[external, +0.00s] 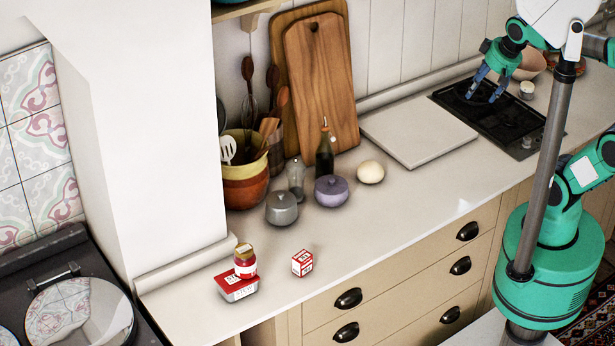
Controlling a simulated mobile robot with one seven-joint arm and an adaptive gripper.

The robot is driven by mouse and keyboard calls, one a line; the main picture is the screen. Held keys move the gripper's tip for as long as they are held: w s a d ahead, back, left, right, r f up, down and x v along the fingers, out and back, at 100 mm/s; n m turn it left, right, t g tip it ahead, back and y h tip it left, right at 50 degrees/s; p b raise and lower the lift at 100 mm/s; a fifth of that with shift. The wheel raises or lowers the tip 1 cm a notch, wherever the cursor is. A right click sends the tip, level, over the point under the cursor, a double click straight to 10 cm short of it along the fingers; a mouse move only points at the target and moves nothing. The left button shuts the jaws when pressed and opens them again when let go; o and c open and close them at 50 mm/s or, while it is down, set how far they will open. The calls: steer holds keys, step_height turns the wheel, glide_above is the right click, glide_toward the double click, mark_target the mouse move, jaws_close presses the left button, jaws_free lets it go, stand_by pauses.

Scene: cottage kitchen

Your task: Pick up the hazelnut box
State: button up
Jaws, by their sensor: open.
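A small red and white box (302,263) stands on the counter near its front edge, at the lower left. It looks most like the hazelnut box, but its label is too small to read. My gripper (484,97) is at the upper right, above the black cooktop (480,112). It is open, its blue fingers point down and nothing shows between them. It is far from the small box.
A grey lidded pot (281,209), a purple lidded pot (331,191), a dark bottle (325,156) and a pale round object (370,172) stand behind the small box. A utensil crock (245,180) is farther back. The counter (400,215) right of the box is clear.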

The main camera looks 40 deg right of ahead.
steer(key=w+a+g, duration=0.2)
steer(key=w+a, duration=0.8)
steer(key=a, duration=0.5)
steer(key=n+g+p, duration=0.2)
steer(key=g, duration=0.1)
glide_above(302, 256)
step_height(302, 256, down, 24)
steer(key=shift+s+a+h, duration=0.1)
steer(key=shift+a+h, duration=0.05)
steer(key=shift+h, duration=0.15)
steer(key=shift+f+b, duration=0.7)
steer(key=shift+f, duration=3.55)
